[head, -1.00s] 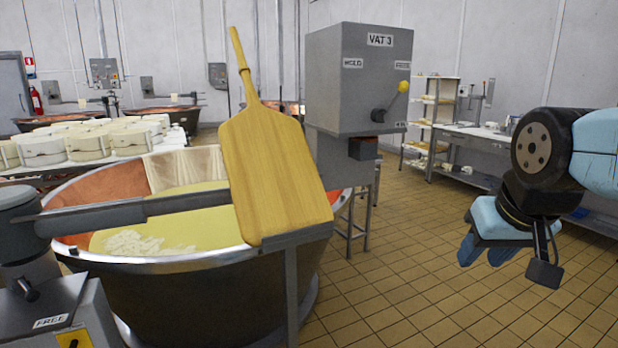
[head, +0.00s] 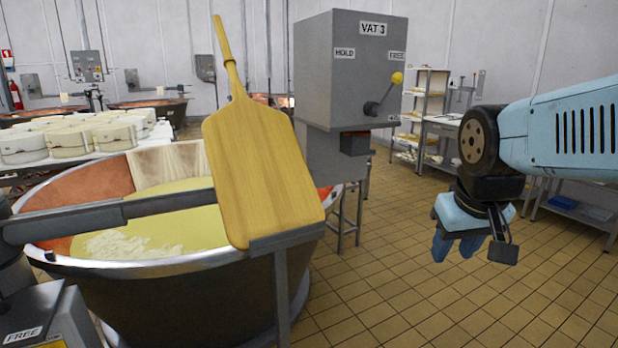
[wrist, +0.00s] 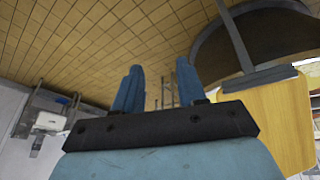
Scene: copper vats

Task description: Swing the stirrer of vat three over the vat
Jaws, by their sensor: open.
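The copper vat (head: 180,300) holds yellowish liquid with pale curd (head: 130,243). Beside it stands a grey box marked VAT 3 (head: 335,75) with HOLD and FREE labels. Its lever with a yellow knob (head: 397,79) points up and right, to the FREE side. A grey horizontal bar (head: 160,205) reaches over the vat from the left; its far end is hidden behind a wooden paddle, so I cannot tell whether it is the stirrer. My gripper (head: 441,247) is open and empty, pointing down over the floor right of the box, touching nothing. Its fingers show in the wrist view (wrist: 158,90).
The wooden paddle (head: 262,170) leans upright on a grey stand (head: 283,290) at the vat's near rim; it also shows in the wrist view (wrist: 275,115). A table of white moulds (head: 60,140) stands behind left. Shelves (head: 425,110) stand at the back. The tiled floor (head: 390,290) is clear.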

